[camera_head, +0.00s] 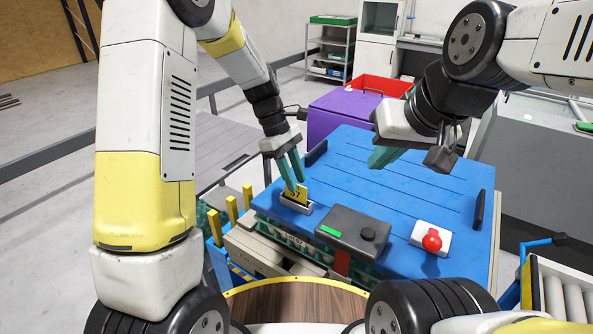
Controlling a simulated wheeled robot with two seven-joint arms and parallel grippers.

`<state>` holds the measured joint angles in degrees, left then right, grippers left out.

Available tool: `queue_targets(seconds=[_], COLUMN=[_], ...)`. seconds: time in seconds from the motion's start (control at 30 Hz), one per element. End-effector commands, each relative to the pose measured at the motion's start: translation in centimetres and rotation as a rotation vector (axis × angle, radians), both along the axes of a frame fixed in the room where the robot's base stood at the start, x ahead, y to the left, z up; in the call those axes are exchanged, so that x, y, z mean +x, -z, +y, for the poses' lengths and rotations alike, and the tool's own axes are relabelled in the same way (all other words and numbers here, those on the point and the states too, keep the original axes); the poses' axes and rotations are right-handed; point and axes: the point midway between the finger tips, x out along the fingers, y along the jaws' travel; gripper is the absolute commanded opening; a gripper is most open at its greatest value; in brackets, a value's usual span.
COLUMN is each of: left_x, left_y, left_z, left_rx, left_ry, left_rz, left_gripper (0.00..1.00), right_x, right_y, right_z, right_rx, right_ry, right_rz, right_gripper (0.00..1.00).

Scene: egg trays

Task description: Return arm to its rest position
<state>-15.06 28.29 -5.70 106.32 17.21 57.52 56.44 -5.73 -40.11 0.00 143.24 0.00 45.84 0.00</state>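My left gripper (295,184) points down at a yellow tag marked 57 (298,195). A gap shows between its two teal fingers, and their tips are right at the tag's top. I cannot tell whether they touch it. The tag stands in a small grey holder (296,206) on the blue lid (345,165). My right gripper (384,157) hangs above the lid's far right part, away from the tag. Its teal fingers overlap in this view, so their opening is unclear. I see nothing held there.
On the blue lid are a dark box with a green strip (352,230) and a white box with a red button (431,238). Yellow posts (231,209) stand at the left. A purple bin (325,118) and a red bin (385,86) are behind. A roller rack (560,290) is at right.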

Motion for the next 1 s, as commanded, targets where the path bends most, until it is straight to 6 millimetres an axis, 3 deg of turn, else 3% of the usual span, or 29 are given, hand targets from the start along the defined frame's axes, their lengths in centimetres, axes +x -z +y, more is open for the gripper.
queue_targets(seconds=[0.2,0.33,0.53,0.8,1.0], left_x=[0.9,1.2,0.2,-4.8,-9.3], left_y=[-3.6,-4.9,-7.6,-13.6,-16.5], left_z=[1.3,1.8,3.1,7.0,9.7], left_rx=[0.0,0.0,-0.012,-0.018,0.032], left_ry=[-0.001,-0.001,0.053,0.287,0.485], left_rz=[-0.005,-0.002,-0.074,-0.362,-0.579], left_gripper=[0.29,0.29,0.29,0.29,0.29], right_x=[0.0,0.0,0.0,0.0,0.0], right_y=[0.0,0.0,0.0,0.0,0.0], right_z=[0.0,0.0,0.0,0.0,0.0], right_rx=[0.0,0.0,0.0,0.0,0.0], right_ry=[0.0,0.0,0.0,0.0,0.0], right_rz=[0.0,0.0,0.0,0.0,0.0], right_gripper=[0.0,0.0,0.0,0.0,0.0])
